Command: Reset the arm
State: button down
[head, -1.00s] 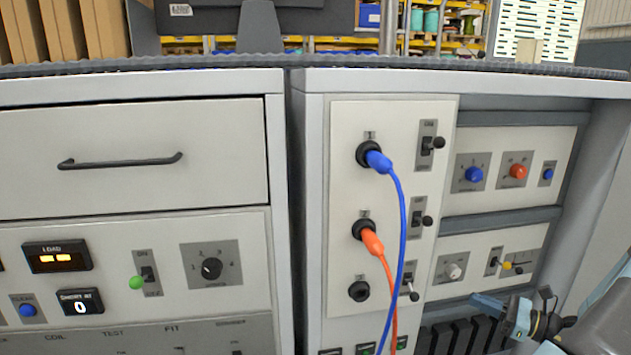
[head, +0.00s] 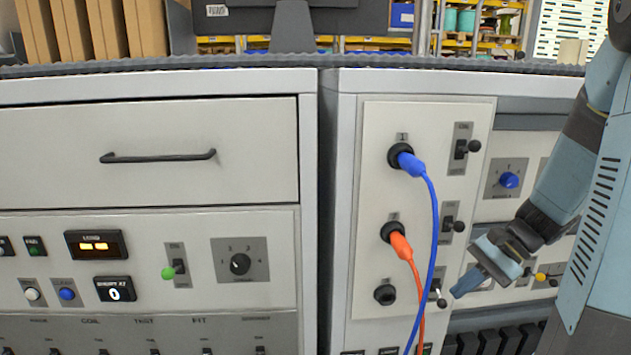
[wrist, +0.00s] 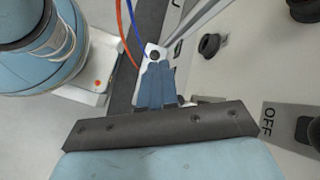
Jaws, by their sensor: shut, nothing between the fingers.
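My arm stands at the right in the head view, in front of the cabinet's right panel. My gripper (head: 466,285) is shut and empty, its blue fingers pointing down and left beside the lowest toggle switch (head: 437,287). In the wrist view the blue fingers (wrist: 156,84) lie together with nothing between them. A blue plug (head: 410,163) sits in the top socket and an orange plug (head: 401,245) in the middle one. The bottom socket (head: 384,292) is empty. My gripper is to the right of the hanging cables and looks apart from them.
A closed drawer (head: 156,157) with a dark handle is at left. Below it are a lit LOAD display (head: 95,245), a green-tipped toggle (head: 168,273) and a rotary knob (head: 240,264). A blue knob (head: 509,180) is near my arm. A monitor (head: 280,18) stands on top.

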jog(key=s+a+r+n+t+h, duration=0.3)
jog(key=s+r+n+h, duration=0.1)
jog(key=r, duration=0.4)
jog(key=s+a+r+n+t+h, duration=0.2)
jog(key=s+a+r+n+h, duration=0.1)
jog(key=r+n, duration=0.4)
jog(key=shift+s+a+r+t+h, duration=0.2)
jog(key=shift+s+r+t+h, duration=0.2)
jog(key=shift+s+r+h, duration=0.45)
